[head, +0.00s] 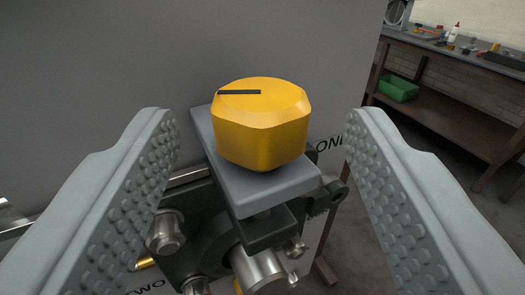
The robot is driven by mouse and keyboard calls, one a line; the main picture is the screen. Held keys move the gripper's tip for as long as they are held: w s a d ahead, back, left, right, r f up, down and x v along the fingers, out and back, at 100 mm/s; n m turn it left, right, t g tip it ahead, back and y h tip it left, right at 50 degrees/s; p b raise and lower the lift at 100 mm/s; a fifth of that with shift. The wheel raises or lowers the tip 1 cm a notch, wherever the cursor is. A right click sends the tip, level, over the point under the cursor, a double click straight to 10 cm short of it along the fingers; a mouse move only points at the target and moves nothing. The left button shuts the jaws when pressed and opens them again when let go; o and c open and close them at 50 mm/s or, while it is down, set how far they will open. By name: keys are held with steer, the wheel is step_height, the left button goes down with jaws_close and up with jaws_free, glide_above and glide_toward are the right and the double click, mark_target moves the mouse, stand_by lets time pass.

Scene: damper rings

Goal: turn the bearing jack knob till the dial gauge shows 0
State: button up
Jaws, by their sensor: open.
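The knob (262,135) is yellow and many-sided, with a black line on its top that points to the left. It sits on a grey plate (228,172) above dark brackets and metal shafts. My gripper (262,125) is open, with one studded finger on each side of the knob. There is a gap between each finger and the knob, and neither touches it. No dial gauge can be made out in this view.
A grey panel (130,50) stands behind the knob, with partly hidden lettering. Metal bolts and a shaft (258,268) lie below the plate. A workbench (440,90) with a green bin (398,88) is at the back right. Floor shows between.

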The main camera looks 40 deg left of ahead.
steer(key=shift+v, duration=2.25)
steer(key=shift+c, duration=0.2)
